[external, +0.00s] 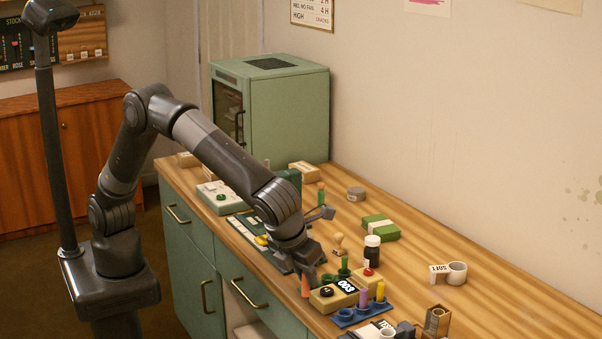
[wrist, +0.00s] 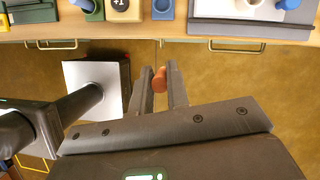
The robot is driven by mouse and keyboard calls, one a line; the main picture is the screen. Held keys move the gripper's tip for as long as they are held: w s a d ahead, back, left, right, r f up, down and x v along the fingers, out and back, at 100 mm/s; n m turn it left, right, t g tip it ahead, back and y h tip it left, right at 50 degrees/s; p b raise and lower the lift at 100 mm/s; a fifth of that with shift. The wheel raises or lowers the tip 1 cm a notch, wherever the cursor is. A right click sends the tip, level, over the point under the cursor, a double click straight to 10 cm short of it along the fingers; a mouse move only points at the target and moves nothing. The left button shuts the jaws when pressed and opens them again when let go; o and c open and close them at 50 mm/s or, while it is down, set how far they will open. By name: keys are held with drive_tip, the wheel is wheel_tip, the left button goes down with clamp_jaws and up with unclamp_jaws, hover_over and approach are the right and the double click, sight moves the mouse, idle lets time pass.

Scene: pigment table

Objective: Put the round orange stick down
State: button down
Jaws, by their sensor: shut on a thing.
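The round orange stick (external: 305,287) shows just below my gripper (external: 308,268) in the external view, near the worktop's front edge. In the wrist view the orange stick (wrist: 160,77) is between the two fingertips of my gripper (wrist: 158,75), with its rounded end showing. The gripper is shut on it. In that view the floor lies behind the stick, and the worktop edge is above it in the picture. The rest of the stick is hidden by the fingers.
Bare wood lies to the back right. Drawer handles (wrist: 237,46) line the front.

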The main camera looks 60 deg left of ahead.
drive_tip(key=w+a, duration=0.5)
drive_tip(key=w, duration=0.7)
drive_tip(key=w+a+f, duration=0.1)
drive_tip(key=w+a, duration=0.3)
drive_tip(key=w, duration=0.8)
drive_tip(key=w+a, duration=0.5)
drive_tip(key=w, duration=0.7)
drive_tip(key=w+a+f, duration=0.2)
drive_tip(key=w, duration=0.1)
drive_tip(key=w+a+f, duration=0.2)
drive_tip(key=w, duration=0.1)
drive_tip(key=w+a+f, duration=0.2)
drive_tip(key=w+f, duration=0.1)
drive_tip(key=w, duration=0.1)
drive_tip(key=shift+a, duration=0.35)
drive_tip(key=shift+f, duration=2)
drive_tip(key=shift+s+f, duration=0.1)
drive_tip(key=shift+f, duration=0.05)
drive_tip(key=c, duration=1.4)
unclamp_jaws()
